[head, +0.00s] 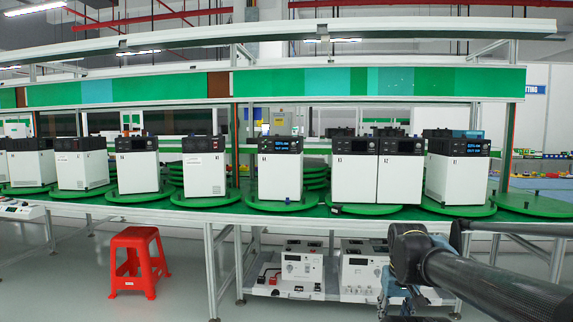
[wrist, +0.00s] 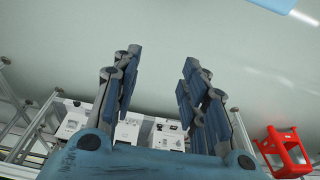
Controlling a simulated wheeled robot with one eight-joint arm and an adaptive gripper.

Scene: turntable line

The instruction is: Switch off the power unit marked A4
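Several white power units with dark front panels stand in a row on green turntables along the bench. One unit (head: 280,178) stands alone near the middle with a lit blue display. To its right are a close pair, a left unit (head: 353,182) and a right unit (head: 400,182), and then another lit unit (head: 455,180). The small marks on the fronts are too small to read surely, so I cannot tell which is A4. My gripper (wrist: 160,68) is open and empty, pointing over the floor. In the head view it hangs low at the right, below the bench top, apart from the units.
More units stand to the left, including one unit (head: 204,176) and another (head: 139,172). A red stool (head: 138,262) stands on the floor at left. White instruments (head: 302,268) sit on the lower shelf. An empty turntable (head: 532,204) is at far right. Green panels overhang the bench.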

